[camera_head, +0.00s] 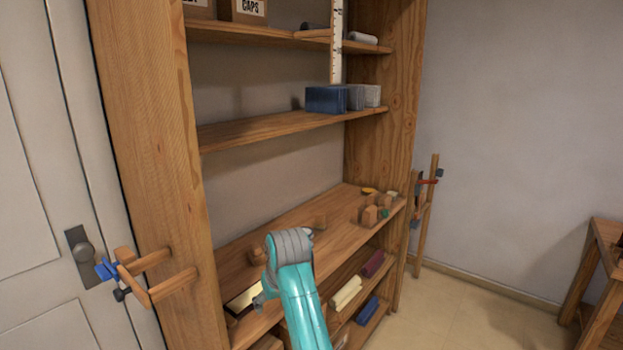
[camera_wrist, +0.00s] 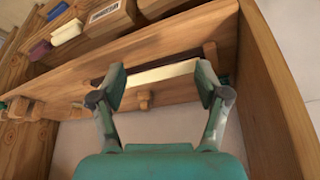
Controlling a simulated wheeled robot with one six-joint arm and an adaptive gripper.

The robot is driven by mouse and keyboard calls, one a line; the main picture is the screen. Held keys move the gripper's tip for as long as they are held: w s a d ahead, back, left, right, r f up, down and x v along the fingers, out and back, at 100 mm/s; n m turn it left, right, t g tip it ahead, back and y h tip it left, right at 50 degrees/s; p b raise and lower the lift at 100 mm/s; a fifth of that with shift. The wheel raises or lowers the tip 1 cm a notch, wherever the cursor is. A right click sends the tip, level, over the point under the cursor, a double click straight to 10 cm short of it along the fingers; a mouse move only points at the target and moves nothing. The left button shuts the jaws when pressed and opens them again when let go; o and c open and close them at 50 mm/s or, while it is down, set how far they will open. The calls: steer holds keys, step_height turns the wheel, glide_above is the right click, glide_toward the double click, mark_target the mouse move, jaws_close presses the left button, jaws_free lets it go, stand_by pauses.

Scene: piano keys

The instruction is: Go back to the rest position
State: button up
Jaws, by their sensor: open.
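My gripper (camera_wrist: 162,86) shows in the wrist view with its two fingers spread wide apart. A pale cream bar (camera_wrist: 160,73) shows between the fingertips in the picture, in or on the wooden shelf (camera_wrist: 65,82). I see no finger touching it and cannot tell how far off it is. A pale bar (camera_head: 243,299) also shows in the head view, left of my turquoise arm. My arm reaches toward the shelf there, and my gripper is mostly hidden by it.
Cream, maroon and blue items (camera_head: 346,292) lie on the lower shelf. A wooden upright (camera_head: 160,150) and clamp (camera_head: 150,275) stand left.

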steer(key=s+d+f+m+t, duration=0.1)
steer(key=s+d+f, duration=0.2)
steer(key=f, duration=0.4)
steer(key=s+d+f+t, duration=0.1)
steer(key=s+d+f, duration=0.15)
steer(key=f, duration=0.45)
steer(key=s+d+f+m, duration=0.1)
steer(key=s+d+f, duration=0.1)
steer(key=d+f, duration=0.35)
steer(key=s+d+f+m+t, duration=0.1)
steer(key=s+d+f+t, duration=0.1)
steer(key=s+d+f, duration=0.45)
steer(key=s+d+f+t, duration=0.1)
steer(key=s+f, duration=0.3)
steer(key=s, duration=0.6)
steer(key=s+d+t, duration=0.2)
steer(key=s+d, duration=0.2)
steer(key=s, duration=0.7)
steer(key=s+d+r+m+t+h, duration=0.1)
steer(key=s+d+r, duration=0.1)
steer(key=s+r, duration=0.7)
steer(key=s+d+r+m+t+h, duration=0.1)
steer(key=s+d+r+t, duration=0.1)
steer(key=s+r, duration=0.8)
steer(key=s, duration=0.4)
steer(key=shift+s+d+r+m+t, duration=0.25)
steer(key=shift+d+r+m+t, duration=0.05)
steer(key=shift+d+m, duration=0.1)
